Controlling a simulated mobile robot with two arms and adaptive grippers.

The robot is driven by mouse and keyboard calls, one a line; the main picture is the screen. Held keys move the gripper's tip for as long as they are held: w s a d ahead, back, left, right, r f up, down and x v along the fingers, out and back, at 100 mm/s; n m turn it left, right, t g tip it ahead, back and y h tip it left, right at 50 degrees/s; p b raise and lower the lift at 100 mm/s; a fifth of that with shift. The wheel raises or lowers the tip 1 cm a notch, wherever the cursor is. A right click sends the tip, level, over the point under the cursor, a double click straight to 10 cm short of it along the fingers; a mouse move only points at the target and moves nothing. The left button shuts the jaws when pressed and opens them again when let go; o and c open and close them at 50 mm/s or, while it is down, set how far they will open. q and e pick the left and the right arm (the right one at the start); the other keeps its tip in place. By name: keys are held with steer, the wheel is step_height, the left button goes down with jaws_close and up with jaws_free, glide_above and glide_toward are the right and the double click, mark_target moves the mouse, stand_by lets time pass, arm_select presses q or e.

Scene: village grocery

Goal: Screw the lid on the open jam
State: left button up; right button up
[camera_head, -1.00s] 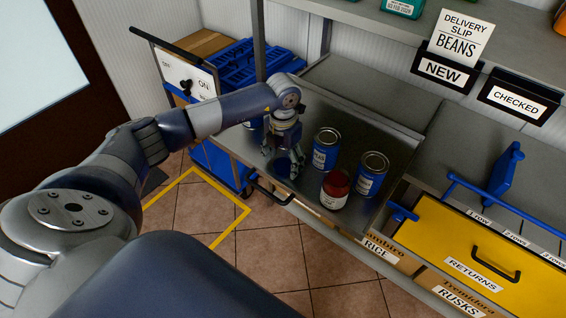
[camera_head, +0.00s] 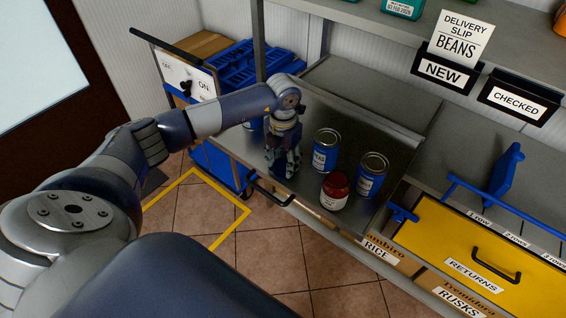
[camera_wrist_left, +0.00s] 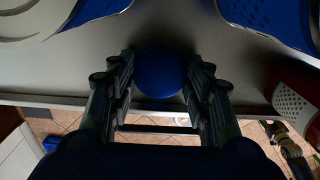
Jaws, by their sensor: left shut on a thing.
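My left gripper (camera_head: 284,168) points down over the left part of the metal tray-like shelf (camera_head: 240,149). In the left wrist view its fingers (camera_wrist_left: 160,90) are shut on a smooth round blue thing, which looks like a lid (camera_wrist_left: 160,72) seen from above. Whether a jar is under it cannot be told, and the fingers hide it in the head view. A red jar (camera_head: 334,190) with a white label stands upright to the right of the gripper, apart from it. Its red top shows; whether that is a lid or open jam is unclear. My right gripper is not in view.
Two blue cans (camera_head: 326,150) (camera_head: 371,175) stand close by the red jar. Another blue can (camera_head: 250,124) is partly hidden behind my left arm. A yellow returns drawer (camera_head: 480,250) is at the right. An upper shelf (camera_head: 360,14) overhangs the back.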

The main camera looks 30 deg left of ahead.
arm_select(q)
step_height(320, 180, up, 3)
steer(key=shift+f+b, duration=0.1)
steer(key=shift+b, duration=0.55)
steer(key=s+d+r+b, duration=0.1)
steer(key=s+d, duration=0.2)
steer(key=s, duration=0.4)
steer(key=s+d+r+b, duration=0.1)
steer(key=s+d+b, duration=0.1)
steer(key=s+d, duration=0.2)
steer(key=s, duration=0.3)
steer(key=shift+s, duration=0.25)
